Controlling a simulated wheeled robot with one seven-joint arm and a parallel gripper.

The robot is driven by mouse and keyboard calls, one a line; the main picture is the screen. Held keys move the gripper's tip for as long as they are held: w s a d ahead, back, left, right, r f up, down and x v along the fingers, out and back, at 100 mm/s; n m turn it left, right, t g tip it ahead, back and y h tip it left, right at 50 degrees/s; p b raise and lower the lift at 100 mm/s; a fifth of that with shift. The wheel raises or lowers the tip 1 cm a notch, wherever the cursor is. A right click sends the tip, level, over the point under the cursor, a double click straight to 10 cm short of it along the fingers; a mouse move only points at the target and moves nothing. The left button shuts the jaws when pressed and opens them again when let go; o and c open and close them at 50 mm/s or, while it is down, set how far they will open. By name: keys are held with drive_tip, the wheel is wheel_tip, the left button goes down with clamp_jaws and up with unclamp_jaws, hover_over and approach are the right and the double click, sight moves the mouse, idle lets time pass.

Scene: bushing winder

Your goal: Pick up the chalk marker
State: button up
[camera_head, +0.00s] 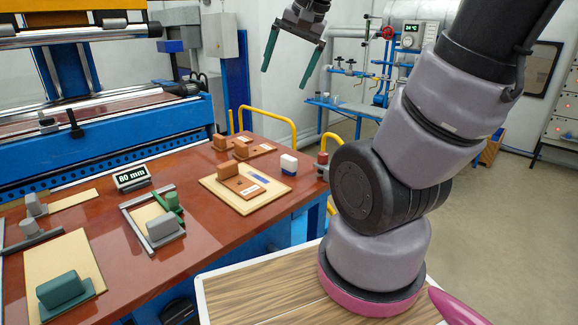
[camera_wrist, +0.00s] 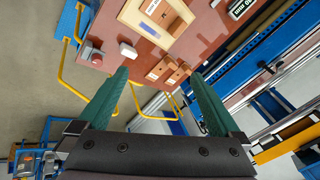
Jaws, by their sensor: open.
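My gripper (camera_head: 285,78) is open and empty, high above the far end of the red-brown table, with its two green fingers spread. The wrist view shows the fingers (camera_wrist: 158,73) with nothing between them. A slim blue stick (camera_head: 258,178) lies on a pale board on the table; it also shows in the wrist view (camera_wrist: 150,27). A small white block with a blue base (camera_head: 289,164) stands by the table's right edge and shows in the wrist view (camera_wrist: 128,50). I cannot tell for certain which of these is the chalk marker. My gripper touches neither.
Brown blocks on labelled plates (camera_head: 240,150) stand near the blue stick. A red mushroom-shaped knob (camera_head: 322,160) is at the table corner, beside yellow rails (camera_head: 268,114). A display reading 80 mm (camera_head: 132,178) and grey and green clamps stand further left.

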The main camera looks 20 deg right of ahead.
drive_tip(key=w+d+f+m+g+h, duration=0.1)
drive_tip(key=w+d+f+m+g, duration=0.3)
drive_tip(key=w+f, duration=0.75)
drive_tip(key=m+g+h, duration=0.1)
drive_tip(key=m, duration=0.2)
approach(289, 157)
drive_tip(key=shift+w+a+f, duration=0.15)
drive_tip(key=shift+a+f, duration=0.1)
drive_tip(key=shift+a, duration=0.45)
wheel_tip(289, 157, down, 5)
drive_tip(key=shift+d+r, duration=0.1)
drive_tip(key=shift+r, duration=0.1)
drive_tip(key=shift+f, duration=0.65)
drive_tip(key=f, duration=0.2)
drive_tip(key=d+f, duration=0.1)
drive_tip(key=f, duration=0.1)
drive_tip(key=shift+d+f, duration=0.1)
drive_tip(key=shift+f, duration=0.45)
drive_tip(key=c, duration=1.5)
wheel_tip(289, 157, up, 10)
drive_tip(key=shift+r, duration=0.1)
